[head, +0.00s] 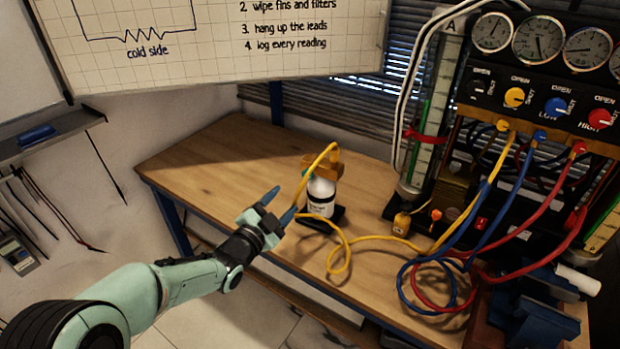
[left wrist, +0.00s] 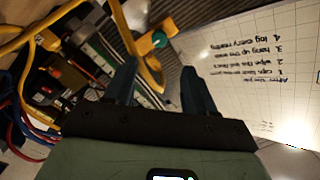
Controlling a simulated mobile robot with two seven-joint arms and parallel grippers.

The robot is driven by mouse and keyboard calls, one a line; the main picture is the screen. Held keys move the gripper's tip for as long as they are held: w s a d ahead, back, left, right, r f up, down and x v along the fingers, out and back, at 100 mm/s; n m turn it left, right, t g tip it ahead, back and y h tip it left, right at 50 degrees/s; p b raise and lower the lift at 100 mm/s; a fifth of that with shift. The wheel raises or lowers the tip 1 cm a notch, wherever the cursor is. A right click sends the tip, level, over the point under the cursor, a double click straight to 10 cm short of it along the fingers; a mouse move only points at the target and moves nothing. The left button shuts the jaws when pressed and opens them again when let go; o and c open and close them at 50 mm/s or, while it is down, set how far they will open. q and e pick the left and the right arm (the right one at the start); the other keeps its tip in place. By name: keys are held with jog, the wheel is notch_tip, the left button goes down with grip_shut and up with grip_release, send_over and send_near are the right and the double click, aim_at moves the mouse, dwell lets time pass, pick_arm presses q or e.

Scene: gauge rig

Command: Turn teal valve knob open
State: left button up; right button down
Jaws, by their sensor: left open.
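The teal valve knob (left wrist: 160,39) shows in the left wrist view as a small round teal piece on a yellow-brass fitting, beyond and between my fingertips. There, a white bottle (head: 320,196) with a brass-coloured top (head: 322,166) and a yellow hose stands upright on a dark base on the bench. My left gripper (head: 279,203) is open and empty, just left of the bottle and apart from it. Its two dark blue fingers (left wrist: 160,72) show in the left wrist view with a gap between them. My right gripper is not in view.
The yellow hose (head: 341,262) loops over the bench (head: 228,150) to the gauge panel (head: 535,95) on the right, beside blue and red hoses (head: 520,262). A clear upright tube (head: 425,120) stands behind. The bench left of the bottle is clear. A whiteboard (head: 215,45) hangs above.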

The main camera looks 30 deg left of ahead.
aim_at(305, 176)
pick_arm(q)
jog(key=w, duration=1.1)
jog(key=shift+w+a+f+p, duration=0.1)
jog(key=shift+w+p, duration=0.3)
grip_shut()
